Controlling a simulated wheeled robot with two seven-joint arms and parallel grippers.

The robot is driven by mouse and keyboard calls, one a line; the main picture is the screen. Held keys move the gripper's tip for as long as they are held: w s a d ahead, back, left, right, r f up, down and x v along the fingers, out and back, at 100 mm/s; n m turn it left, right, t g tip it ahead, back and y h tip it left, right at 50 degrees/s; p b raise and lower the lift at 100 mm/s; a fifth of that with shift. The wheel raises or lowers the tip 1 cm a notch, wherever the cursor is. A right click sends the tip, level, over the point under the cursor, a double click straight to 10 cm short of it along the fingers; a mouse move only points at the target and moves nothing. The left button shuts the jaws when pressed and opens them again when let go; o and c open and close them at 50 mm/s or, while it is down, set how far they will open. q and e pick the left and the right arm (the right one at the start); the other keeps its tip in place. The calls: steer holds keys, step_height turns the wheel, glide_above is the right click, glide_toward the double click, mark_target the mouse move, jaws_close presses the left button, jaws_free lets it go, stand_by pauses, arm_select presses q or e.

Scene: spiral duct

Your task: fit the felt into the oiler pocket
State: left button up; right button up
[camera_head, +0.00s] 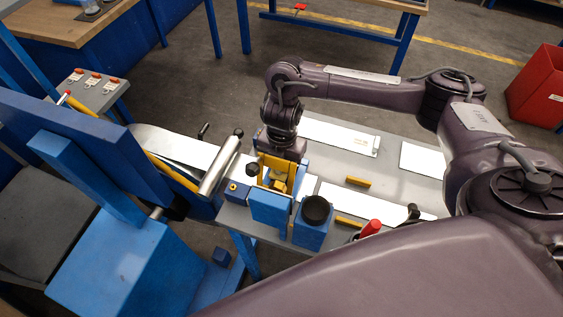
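My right arm comes in from the right and reaches down over the machine at the bench's left end. Its gripper (281,161) is just above a group of blue and yellow parts (270,204). The fingertips are hard to make out among the yellow pieces, so I cannot tell whether they are open or shut. A blue block with a round black cap (315,211) stands just right of these parts. I cannot clearly pick out the felt or the oiler pocket; they are hidden or too small. My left gripper is out of view.
A grey bench (397,154) carries white plates (339,137) and yellow bars (358,181). A metal roller (220,163) and metal strip (170,146) lie left of the gripper. A red-topped object (371,228) stands near the front. A red bin (540,88) is far right.

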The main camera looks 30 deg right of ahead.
steer(key=shift+f, duration=0.2)
steer(key=o, duration=1.1)
steer(key=shift+c, duration=0.2)
steer(key=shift+f+b, duration=0.1)
steer(key=shift+b, duration=0.3)
steer(key=r, duration=0.2)
steer(key=r+p, duration=0.1)
steer(key=r, duration=0.4)
steer(key=shift+w+a+r+p, duration=0.1)
steer(key=shift+w+a+p, duration=0.1)
steer(key=shift+a+p, duration=0.2)
steer(key=shift+s+d+r, duration=0.1)
steer(key=shift+r, duration=0.35)
